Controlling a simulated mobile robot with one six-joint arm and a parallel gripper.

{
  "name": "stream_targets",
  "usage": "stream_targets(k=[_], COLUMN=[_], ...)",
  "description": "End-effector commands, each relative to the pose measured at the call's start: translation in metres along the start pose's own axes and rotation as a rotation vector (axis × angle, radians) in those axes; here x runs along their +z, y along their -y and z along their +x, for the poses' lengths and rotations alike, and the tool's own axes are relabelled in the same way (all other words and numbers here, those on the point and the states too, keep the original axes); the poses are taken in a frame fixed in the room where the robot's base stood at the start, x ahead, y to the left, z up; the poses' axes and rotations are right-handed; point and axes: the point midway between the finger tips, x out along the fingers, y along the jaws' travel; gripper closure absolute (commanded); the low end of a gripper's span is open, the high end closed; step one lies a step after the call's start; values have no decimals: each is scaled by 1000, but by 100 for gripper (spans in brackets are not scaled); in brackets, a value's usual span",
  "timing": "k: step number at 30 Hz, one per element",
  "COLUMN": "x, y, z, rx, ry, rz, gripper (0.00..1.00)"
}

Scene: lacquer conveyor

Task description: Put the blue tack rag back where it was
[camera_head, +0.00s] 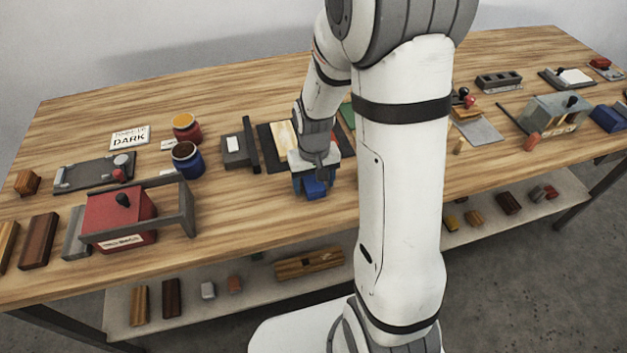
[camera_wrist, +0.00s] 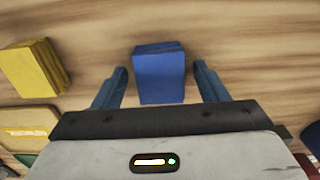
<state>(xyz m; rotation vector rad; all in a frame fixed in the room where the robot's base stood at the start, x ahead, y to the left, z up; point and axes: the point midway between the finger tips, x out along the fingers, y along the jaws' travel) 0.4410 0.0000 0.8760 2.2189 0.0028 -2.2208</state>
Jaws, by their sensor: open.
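The blue tack rag (camera_wrist: 160,77) is a folded blue block lying on the wooden bench. In the wrist view it sits between the two blue fingers of my gripper (camera_wrist: 160,86), with a gap on each side. In the head view the rag (camera_head: 315,187) shows just below my gripper (camera_head: 310,184), near the front edge of the bench. The gripper is open and points down over the rag. My arm hides part of the bench behind it.
A yellow block (camera_wrist: 34,67) lies left of the rag in the wrist view. A blue can (camera_head: 187,160), a yellow-topped red can (camera_head: 186,127) and a red box (camera_head: 118,215) stand left in the head view. A lower shelf (camera_head: 255,305) holds several small blocks.

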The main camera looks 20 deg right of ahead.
Motion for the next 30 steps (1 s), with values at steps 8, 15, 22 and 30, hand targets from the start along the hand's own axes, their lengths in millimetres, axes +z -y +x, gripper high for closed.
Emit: stream_targets(k=[8,15,22,30], x=[-2,-1,2,54], y=[0,0,-1,-1], z=[-53,-100,-122,-161], rx=[0,0,0,1], ry=[-7,-6,-6,-100], rz=[1,1,2,1], gripper=[33,33,33,33])
